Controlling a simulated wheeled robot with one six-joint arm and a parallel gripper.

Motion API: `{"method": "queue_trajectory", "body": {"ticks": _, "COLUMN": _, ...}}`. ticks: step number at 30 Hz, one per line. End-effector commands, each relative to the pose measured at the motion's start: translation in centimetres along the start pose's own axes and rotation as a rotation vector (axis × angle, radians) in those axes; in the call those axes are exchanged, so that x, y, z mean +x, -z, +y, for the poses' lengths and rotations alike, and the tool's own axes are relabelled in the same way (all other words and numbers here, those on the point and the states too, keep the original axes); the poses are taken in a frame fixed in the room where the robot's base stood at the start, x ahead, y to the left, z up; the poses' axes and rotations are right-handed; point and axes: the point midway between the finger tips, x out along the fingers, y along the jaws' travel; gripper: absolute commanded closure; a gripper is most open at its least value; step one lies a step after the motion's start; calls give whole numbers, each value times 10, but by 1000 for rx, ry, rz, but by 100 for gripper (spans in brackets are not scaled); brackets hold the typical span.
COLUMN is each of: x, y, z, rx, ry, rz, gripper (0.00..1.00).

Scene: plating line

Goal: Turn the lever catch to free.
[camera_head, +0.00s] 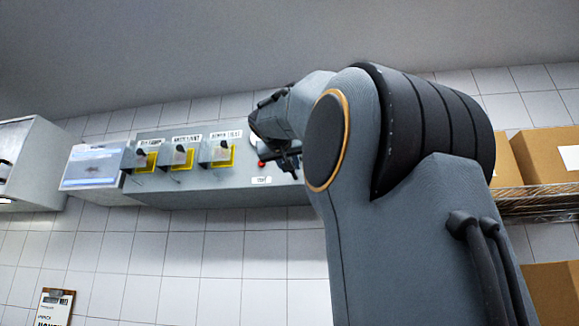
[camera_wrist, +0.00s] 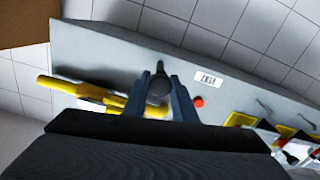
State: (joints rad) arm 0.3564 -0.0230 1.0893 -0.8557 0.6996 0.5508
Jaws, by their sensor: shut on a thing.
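My gripper (camera_wrist: 162,98) is shut on a dark rounded knob (camera_wrist: 159,85) on the grey panel, apparently the lever catch. One finger lies on each side of it. A thick yellow lever (camera_wrist: 72,88) lies left of the knob in the wrist view and runs behind my left finger. In the head view my gripper (camera_head: 283,152) is at the panel's right part, and my arm hides the knob and most of the lever. I cannot read the catch's setting.
A red button (camera_wrist: 198,102) and a white label (camera_wrist: 208,77) sit just right of my fingers. Several yellow-backed switches (camera_head: 182,156) line the grey panel (camera_head: 200,199) in the head view. Cardboard boxes (camera_head: 540,158) stand on a wire shelf (camera_head: 540,199) at right.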

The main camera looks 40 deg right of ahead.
Motion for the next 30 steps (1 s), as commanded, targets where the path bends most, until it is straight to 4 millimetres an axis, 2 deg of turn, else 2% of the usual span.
{"method": "queue_trajectory", "body": {"ticks": 30, "x": 0, "y": -1, "z": -3, "rx": -954, "ry": 1, "rz": -2, "gripper": 98}}
